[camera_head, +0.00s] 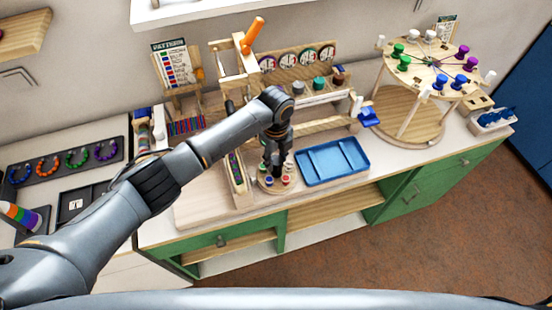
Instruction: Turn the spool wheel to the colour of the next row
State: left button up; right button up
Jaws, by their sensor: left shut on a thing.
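The small round wooden spool wheel (278,189) lies flat on the counter board, left of the blue tray. Small spools with red, blue and pale tops stand around its rim. My left gripper (277,172) points straight down over its middle and is shut on it. The fingers hide the wheel's centre, so the exact hold is not clear. The pattern card (172,64) with several coloured rows stands upright at the back left. My right gripper is not in view.
An empty blue tray (333,162) sits right of the wheel. A narrow wooden bead rack (237,172) stands close on its left. A wooden frame with dials (298,60) is behind. A large round stand (430,62) with coloured spools is at the right.

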pick_arm(q)
jog(key=shift+m, duration=0.6)
jog(key=shift+r, duration=0.1)
jog(key=o, duration=1.2)
jog(key=shift+c, duration=0.2)
notch_tip(320, 180, up, 12)
